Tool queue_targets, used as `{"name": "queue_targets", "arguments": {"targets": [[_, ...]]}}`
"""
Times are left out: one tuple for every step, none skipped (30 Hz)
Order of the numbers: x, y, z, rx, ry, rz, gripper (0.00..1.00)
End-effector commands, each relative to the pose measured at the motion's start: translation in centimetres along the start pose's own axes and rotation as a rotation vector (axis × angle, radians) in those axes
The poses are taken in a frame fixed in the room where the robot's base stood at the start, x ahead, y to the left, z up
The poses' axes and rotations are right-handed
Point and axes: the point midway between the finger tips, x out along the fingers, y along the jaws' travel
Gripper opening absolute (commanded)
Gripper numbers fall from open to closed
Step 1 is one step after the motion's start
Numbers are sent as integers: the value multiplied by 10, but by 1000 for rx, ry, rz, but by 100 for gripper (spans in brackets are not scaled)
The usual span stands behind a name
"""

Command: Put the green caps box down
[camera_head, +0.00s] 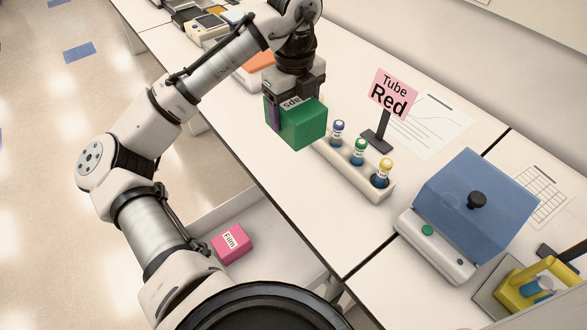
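The green caps box (301,128) is in my gripper (290,107), in the upper middle of the head view. A white label with part of the word "Caps" shows on its top, partly covered by the gripper. The purple-grey fingers are closed on the box's sides. The box appears to be held above the white bench (290,185), left of the tube rack; its exact height cannot be told from this one view.
A tube rack (343,172) with several capped tubes stands close right of the box. Behind it is a pink "Tube Red" sign (391,94). A blue-lidded machine (475,205) stands at right. A pink "Film" box (232,242) lies in a white tray or drawer below.

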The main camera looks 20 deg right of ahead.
Motion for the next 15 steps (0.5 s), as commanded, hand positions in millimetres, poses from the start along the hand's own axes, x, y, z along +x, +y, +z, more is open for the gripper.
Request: {"name": "queue_targets", "arguments": {"targets": [[9,0,-1,1,5,0,45],[15,0,-1,1,6,1,45],[24,0,-1,1,7,1,45],[32,0,-1,1,8,0,45],[40,0,-1,0,9,0,45],[50,0,-2,0,9,0,45],[58,0,-2,-1,8,0,45],[65,1,-1,-2,7,0,45],[76,1,-1,-1,7,1,45],[84,1,-2,0,7,1,45],[91,1,-1,-2,5,2,45],[102,1,-1,-2,4,3,45],[109,1,-1,-2,4,2,45],[117,1,-1,-1,4,2,45],[126,1,-1,-1,4,2,45]]}}
